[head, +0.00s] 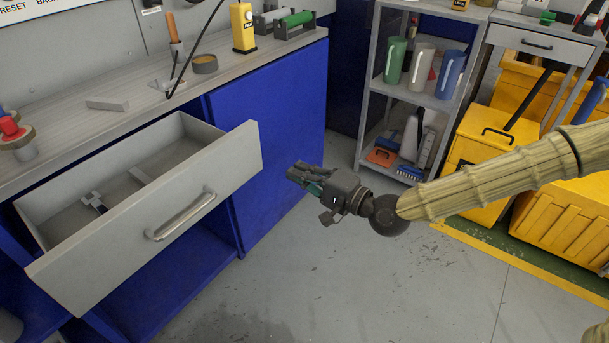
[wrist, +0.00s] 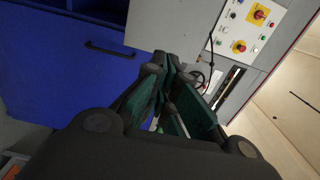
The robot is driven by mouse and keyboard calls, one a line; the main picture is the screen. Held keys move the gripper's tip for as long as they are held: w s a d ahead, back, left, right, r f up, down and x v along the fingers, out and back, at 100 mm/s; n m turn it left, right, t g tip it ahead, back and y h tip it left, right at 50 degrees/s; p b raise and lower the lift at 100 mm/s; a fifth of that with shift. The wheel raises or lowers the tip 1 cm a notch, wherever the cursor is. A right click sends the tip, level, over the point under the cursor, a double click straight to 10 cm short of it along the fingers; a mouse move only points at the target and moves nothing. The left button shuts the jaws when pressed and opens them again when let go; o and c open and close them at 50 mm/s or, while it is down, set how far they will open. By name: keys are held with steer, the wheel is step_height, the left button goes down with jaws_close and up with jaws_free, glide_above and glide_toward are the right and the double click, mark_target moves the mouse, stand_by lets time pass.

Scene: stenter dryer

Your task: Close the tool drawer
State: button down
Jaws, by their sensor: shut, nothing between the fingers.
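The tool drawer (head: 120,235) is pulled out from under the grey bench at the left of the head view. Its grey front panel has a metal bar handle (head: 181,216). A few small tools (head: 95,202) lie inside it. My gripper (head: 292,174) is shut and empty. It is in the air to the right of the drawer front, apart from it, with its fingers pointing left toward the bench. In the wrist view the dark fingers (wrist: 168,75) are together. I cannot pick out the drawer with certainty in the wrist view.
A blue cabinet (head: 275,130) stands under the bench, right of the drawer. The bench top (head: 130,100) holds a yellow device (head: 243,27) and a tin (head: 205,64). A grey shelf rack (head: 405,98) and yellow bins (head: 475,165) stand behind my arm. The floor (head: 330,275) in front is clear.

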mark_target(257, 151)
steer(key=b+x, duration=0.1)
steer(key=x, duration=0.8)
steer(key=shift+w+a+f, duration=0.1)
steer(key=shift+w+a, duration=0.1)
steer(key=shift+a, duration=0.1)
steer(key=shift+w+a, duration=0.35)
steer(key=shift+a, duration=0.1)
